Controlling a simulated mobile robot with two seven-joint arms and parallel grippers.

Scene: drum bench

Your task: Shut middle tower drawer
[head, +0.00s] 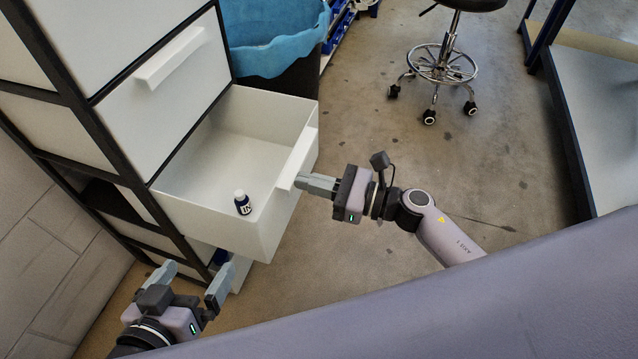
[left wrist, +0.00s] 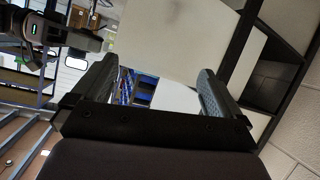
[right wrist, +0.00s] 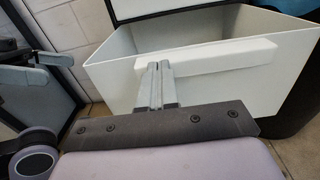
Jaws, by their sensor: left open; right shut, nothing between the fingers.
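The middle drawer (head: 205,175) of the white tower (head: 150,100) stands pulled out, and a small dark bottle with a white cap (head: 242,203) is inside it. My right gripper (head: 302,184) is shut and empty, its fingertips at the handle bar (head: 297,160) on the drawer's front. In the right wrist view the closed fingers (right wrist: 158,70) overlap the handle (right wrist: 215,57); I cannot tell whether they touch. My left gripper (head: 190,275) is open and empty, low beside the tower's lower part. In the left wrist view its spread fingers (left wrist: 155,90) have nothing between them.
A lower drawer (head: 240,272) also shows slightly out below the middle one. A bin with a blue liner (head: 275,35) stands behind the drawer. A wheeled stool (head: 440,65) and a blue-framed bench (head: 600,130) are further off. The floor right of the drawer is clear.

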